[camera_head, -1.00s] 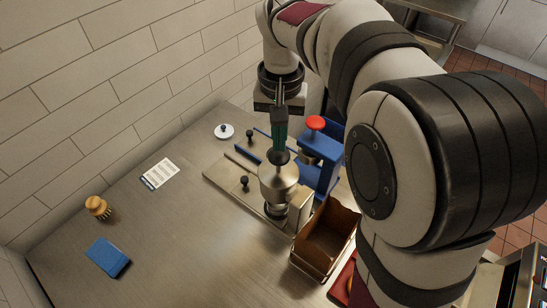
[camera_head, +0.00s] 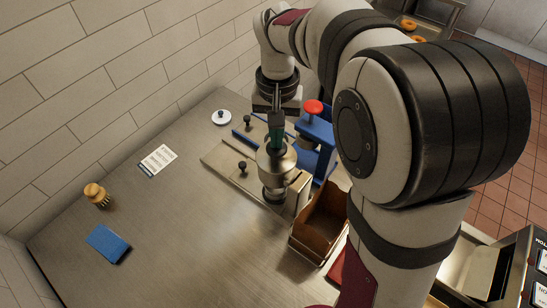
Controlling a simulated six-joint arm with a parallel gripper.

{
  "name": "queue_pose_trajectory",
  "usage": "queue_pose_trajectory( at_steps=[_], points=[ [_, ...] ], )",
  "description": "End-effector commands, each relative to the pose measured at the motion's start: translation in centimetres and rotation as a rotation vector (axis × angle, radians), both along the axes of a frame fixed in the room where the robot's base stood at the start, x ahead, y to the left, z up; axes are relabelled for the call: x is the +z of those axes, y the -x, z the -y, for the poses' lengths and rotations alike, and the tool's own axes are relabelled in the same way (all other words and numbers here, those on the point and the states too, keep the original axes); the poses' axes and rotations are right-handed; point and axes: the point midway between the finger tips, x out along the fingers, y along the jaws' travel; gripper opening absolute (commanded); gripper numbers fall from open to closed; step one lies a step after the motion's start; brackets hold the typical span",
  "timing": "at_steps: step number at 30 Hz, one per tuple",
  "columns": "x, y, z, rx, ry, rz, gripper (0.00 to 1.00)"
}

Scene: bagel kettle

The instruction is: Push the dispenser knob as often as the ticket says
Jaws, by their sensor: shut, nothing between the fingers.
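The metal dispenser (camera_head: 275,163) is a silver hopper with a narrower lower part, standing at the right end of a steel fixture. My gripper (camera_head: 276,146) points down with its teal fingers shut and empty, right at the dispenser's top. The fingertips overlap the place of the dark knob, which is mostly hidden, so I cannot tell how far down it is. The white ticket (camera_head: 158,160) lies on the counter to the left; its print is too small to read.
A blue stand with a red knob (camera_head: 313,107) is right of the dispenser. A brown open bin (camera_head: 318,225) is in front. A white lidded disc (camera_head: 221,118), a blue sponge (camera_head: 108,244) and a brush (camera_head: 97,195) lie on the left. The front-left counter (camera_head: 180,230) is clear.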

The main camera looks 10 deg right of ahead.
Motion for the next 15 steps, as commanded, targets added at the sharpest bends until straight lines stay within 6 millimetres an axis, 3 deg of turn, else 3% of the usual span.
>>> queue_pose_trajectory(
  at_steps=[4, 15],
  points=[
    [-0.69, 0.07, 0.00, -0.001, 0.000, -0.004, 0.00],
    [-0.21, 0.04, 0.00, -0.001, 0.000, -0.002, 0.00]
  ],
)
